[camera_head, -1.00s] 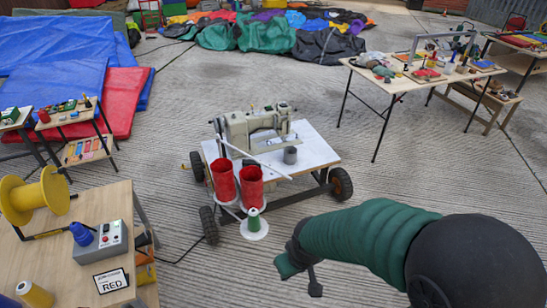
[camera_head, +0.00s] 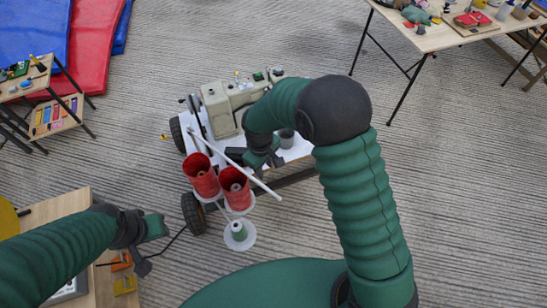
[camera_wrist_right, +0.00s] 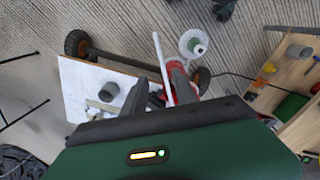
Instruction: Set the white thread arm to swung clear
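The white thread arm (camera_head: 235,165) is a thin rod on the sewing machine cart. It slants from beside the machine (camera_head: 228,102) across the two red thread cones (camera_head: 201,175) and past the cart's edge. My right gripper (camera_head: 256,160) is beside the rod, above the cart. In the right wrist view its two fingers (camera_wrist_right: 158,75) are apart. The white rod (camera_wrist_right: 159,55) shows between them in the picture; whether it lies at fingertip depth I cannot tell. My left gripper (camera_head: 152,229) is low at the left, away from the cart, its fingers not clear.
A green thread spool (camera_head: 238,232) stands on a white disc by the cones. A grey cup (camera_head: 286,138) is on the cart top. A wooden table (camera_head: 55,208) is at lower left; another (camera_head: 440,38) is upper right. Floor right of the cart is clear.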

